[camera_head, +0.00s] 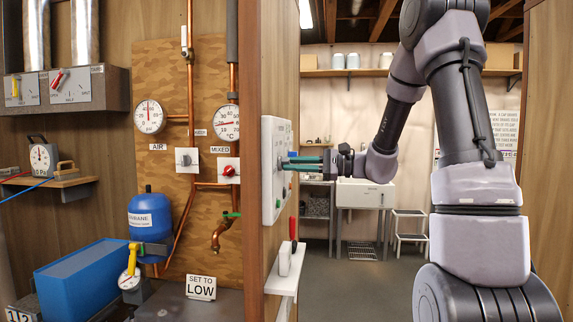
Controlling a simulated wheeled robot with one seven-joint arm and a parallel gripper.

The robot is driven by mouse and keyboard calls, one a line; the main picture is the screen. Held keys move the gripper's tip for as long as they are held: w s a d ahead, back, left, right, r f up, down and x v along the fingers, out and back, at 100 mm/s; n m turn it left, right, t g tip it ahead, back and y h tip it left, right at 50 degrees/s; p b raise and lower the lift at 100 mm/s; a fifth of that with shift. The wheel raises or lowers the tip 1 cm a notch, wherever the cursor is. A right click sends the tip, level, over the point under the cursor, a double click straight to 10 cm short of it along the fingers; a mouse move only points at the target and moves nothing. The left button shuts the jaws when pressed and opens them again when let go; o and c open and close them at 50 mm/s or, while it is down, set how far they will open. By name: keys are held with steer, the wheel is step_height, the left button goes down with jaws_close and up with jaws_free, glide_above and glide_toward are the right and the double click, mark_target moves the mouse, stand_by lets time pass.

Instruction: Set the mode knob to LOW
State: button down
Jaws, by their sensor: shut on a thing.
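A white control panel (271,205) is fixed on the right face of the wooden post and shows at a steep angle. My gripper (287,162) reaches it from the right, with its teal fingers at the panel face. The fingers are shut on a knob there, which they largely hide. I cannot read the panel's markings or the knob's setting from here. A small sign reading "SET TO LOW" (201,288) stands at the lower left.
A small white shelf (286,277) with a red-handled tool juts out below the panel. Left of the post are gauges (226,123), copper pipes, a blue tank (149,217) and a blue box (82,281). A sink (365,194) stands far behind. The floor between is open.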

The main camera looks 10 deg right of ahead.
steer(key=shift+m, duration=0.3)
steer(key=shift+m, duration=1.2)
steer(key=c, duration=0.7)
jaws_free()
steer(key=shift+v, duration=3.55)
steer(key=shift+a, duration=0.1)
